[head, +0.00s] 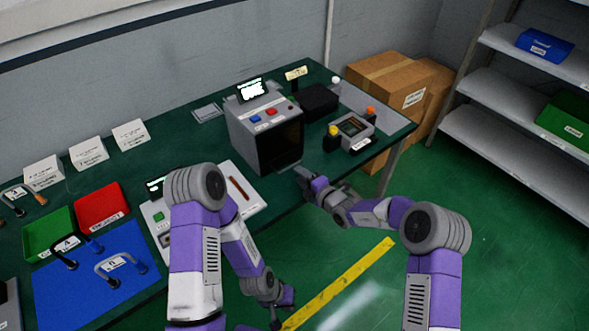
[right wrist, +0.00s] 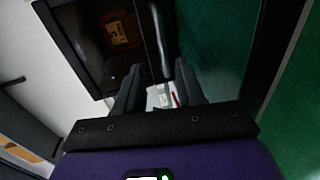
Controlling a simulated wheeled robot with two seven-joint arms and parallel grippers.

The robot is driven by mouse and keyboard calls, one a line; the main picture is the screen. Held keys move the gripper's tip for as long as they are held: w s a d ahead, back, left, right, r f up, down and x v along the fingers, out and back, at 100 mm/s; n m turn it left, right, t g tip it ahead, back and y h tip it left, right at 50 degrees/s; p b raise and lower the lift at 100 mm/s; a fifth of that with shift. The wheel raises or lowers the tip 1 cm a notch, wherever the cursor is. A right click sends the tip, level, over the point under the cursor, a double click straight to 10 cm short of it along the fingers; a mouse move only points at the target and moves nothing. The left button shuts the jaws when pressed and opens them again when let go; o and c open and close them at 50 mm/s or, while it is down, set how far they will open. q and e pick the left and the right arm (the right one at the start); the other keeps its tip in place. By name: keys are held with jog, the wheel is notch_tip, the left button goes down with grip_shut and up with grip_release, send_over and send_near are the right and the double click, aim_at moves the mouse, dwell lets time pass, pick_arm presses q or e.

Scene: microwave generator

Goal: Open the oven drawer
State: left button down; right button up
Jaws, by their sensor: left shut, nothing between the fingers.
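The oven (head: 262,122) is a grey box on the green table, with a dark front, red and blue buttons and a lit display on top. My right gripper (head: 304,174) is beside the lower front edge of the oven. In the right wrist view its two fingers (right wrist: 160,88) are apart, with nothing clearly held. The dark front of the oven (right wrist: 88,45) fills the upper left there, and a pale bar (right wrist: 158,40) lies just beyond the fingertips; I cannot tell if they touch it. My left gripper (head: 278,320) is shut and empty, low over the floor.
On the green table (head: 320,160) a device with yellow and orange knobs (head: 350,130) stands right of the oven. A white panel (head: 240,190) lies left of it. Red tray (head: 100,207), green tray (head: 48,232) and blue mat (head: 90,285) are further left. Floor in front is clear.

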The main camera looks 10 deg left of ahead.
aim_at(290, 168)
jog(key=x, duration=0.4)
jog(key=shift+w+d+f, duration=0.1)
jog(key=shift+d+f, duration=0.1)
jog(key=shift+f, duration=0.1)
jog(key=shift+w+a+b, duration=0.15)
jog(key=shift+a+b, duration=0.15)
jog(key=shift+a, duration=0.05)
jog(key=shift+w+a, duration=0.1)
jog(key=shift+w, duration=0.05)
jog(key=shift+c, duration=0.2)
grip_shut()
